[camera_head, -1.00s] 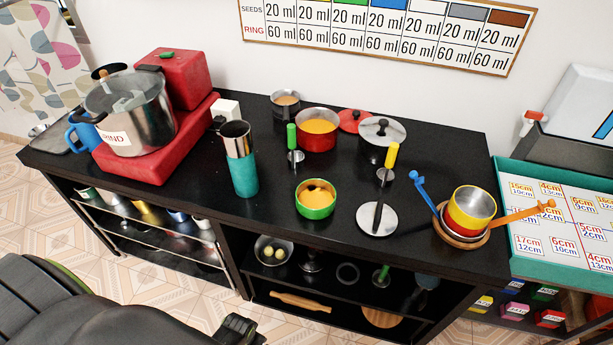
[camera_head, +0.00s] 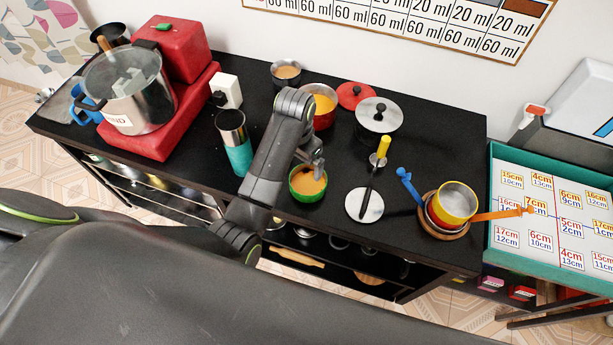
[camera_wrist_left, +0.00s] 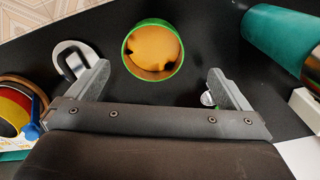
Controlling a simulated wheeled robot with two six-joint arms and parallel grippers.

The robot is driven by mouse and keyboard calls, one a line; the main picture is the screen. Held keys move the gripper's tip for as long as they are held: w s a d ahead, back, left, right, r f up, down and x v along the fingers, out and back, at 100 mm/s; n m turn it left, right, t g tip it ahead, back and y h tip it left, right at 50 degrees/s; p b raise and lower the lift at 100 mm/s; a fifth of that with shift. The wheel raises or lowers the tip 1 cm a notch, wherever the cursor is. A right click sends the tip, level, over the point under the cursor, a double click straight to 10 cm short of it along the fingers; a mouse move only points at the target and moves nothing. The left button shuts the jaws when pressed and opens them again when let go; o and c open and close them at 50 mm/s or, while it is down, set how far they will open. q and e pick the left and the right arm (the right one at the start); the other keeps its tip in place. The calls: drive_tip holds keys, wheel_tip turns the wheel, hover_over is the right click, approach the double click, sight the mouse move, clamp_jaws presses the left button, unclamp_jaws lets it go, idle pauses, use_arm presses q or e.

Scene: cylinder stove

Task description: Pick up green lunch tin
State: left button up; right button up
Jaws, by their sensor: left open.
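The green lunch tin (camera_head: 308,185) is a small round green pot with an orange filling, standing upright on the black counter. It also shows in the left wrist view (camera_wrist_left: 152,74), where it lies ahead of and between my spread fingers. My left gripper (camera_head: 318,166) is above the tin at its back right side in the head view, and part of the arm stands just left of it. In the left wrist view my left gripper (camera_wrist_left: 158,70) is open with nothing between its fingertips. My right gripper is not in view.
A teal flask (camera_head: 237,158) stands left of the tin. A red pot (camera_head: 323,118) is behind it. A round lid (camera_head: 363,206) with a black handle lies to the right, near a yellow-handled tool (camera_head: 382,149). Stacked bowls (camera_head: 453,204) stand further right.

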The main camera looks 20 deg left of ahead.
use_arm(q)
wheel_tip(320, 180, up, 4)
drive_tip(key=w+d, duration=0.2)
drive_tip(key=b, duration=0.2)
hover_over(308, 186)
drive_tip(key=shift+m, duration=0.3)
wheel_tip(308, 186, down, 11)
drive_tip(key=shift+s+a, duration=0.1)
drive_tip(key=shift+s, duration=0.05)
drive_tip(key=shift+f+p, duration=0.5)
drive_tip(key=shift+f, duration=0.5)
drive_tip(key=shift+w+f, duration=0.2)
drive_tip(key=shift+f, duration=1.75)
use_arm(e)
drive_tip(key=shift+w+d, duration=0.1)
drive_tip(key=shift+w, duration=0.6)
use_arm(q)
drive_tip(key=c, duration=0.7)
drive_tip(key=shift+r, duration=0.1)
